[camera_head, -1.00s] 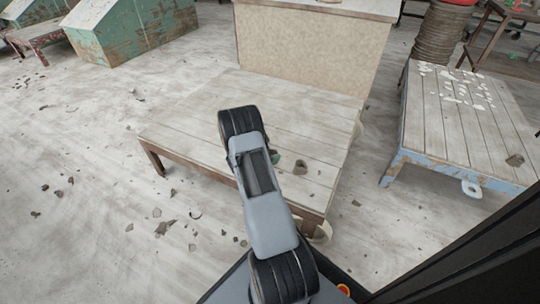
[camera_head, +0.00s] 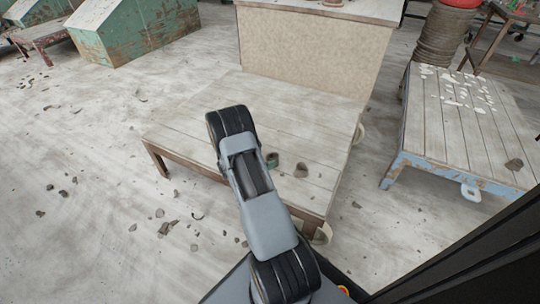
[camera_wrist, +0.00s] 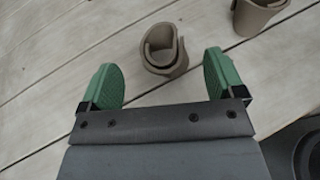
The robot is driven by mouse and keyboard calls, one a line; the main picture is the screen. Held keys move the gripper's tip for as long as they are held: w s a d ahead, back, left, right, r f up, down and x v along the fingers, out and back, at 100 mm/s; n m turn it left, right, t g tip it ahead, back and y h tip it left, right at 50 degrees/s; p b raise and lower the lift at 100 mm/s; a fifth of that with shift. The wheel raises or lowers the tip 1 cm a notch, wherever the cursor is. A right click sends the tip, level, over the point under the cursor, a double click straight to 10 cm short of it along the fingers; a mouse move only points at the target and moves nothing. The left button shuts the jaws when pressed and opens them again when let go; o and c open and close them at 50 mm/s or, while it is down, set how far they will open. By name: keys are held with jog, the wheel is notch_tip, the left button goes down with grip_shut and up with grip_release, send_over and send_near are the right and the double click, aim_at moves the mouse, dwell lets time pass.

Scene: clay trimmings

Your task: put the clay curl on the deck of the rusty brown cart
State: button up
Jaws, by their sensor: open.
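A beige rolled clay curl (camera_wrist: 165,52) stands on pale planks in the wrist view, just past and between the tips of my gripper (camera_wrist: 162,64). My gripper is open, its green fingers apart with nothing gripped. A second beige curl (camera_wrist: 258,14) stands up and to the right there. I cannot tell which curl that is. My arm hides the rest of the gripper and part of the deck.
A blue-framed cart (camera_head: 423,162) stands to the right, with white scraps and a brownish lump (camera_head: 514,164) on top. A beige block (camera_head: 310,48) stands behind the brown cart. Clay crumbs are scattered on the floor at left. The deck's back and left are clear.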

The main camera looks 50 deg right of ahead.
jog(key=p+v, duration=0.2)
jog(key=v, duration=0.4)
jog(key=shift+a+r, duration=0.15)
jog(key=shift+a, duration=0.2)
jog(key=shift+a+r, duration=0.1)
jog(key=shift+r, duration=0.1)
jog(key=s+a+r+m+g+y, duration=0.1)
jog(key=s+a+r+m+y, duration=0.1)
jog(key=a+r+m, duration=0.35)
jog(key=s+a+r+m+y, duration=0.3)
jog(key=r, duration=0.5)
jog(key=s+a+r+m+t+y, duration=0.2)
jog(key=s+a+r+m+y, duration=0.2)
jog(key=a, duration=0.5)
jog(key=s+a+r+m+t+y, duration=0.3)
jog(key=s+a+r+m+y, duration=0.1)
jog(key=a, duration=0.5)
jog(key=shift+s+r, duration=0.65)
jog(key=shift+r, duration=0.3)
jog(key=shift+a+r, duration=0.1)
jog(key=shift+r, duration=0.05)
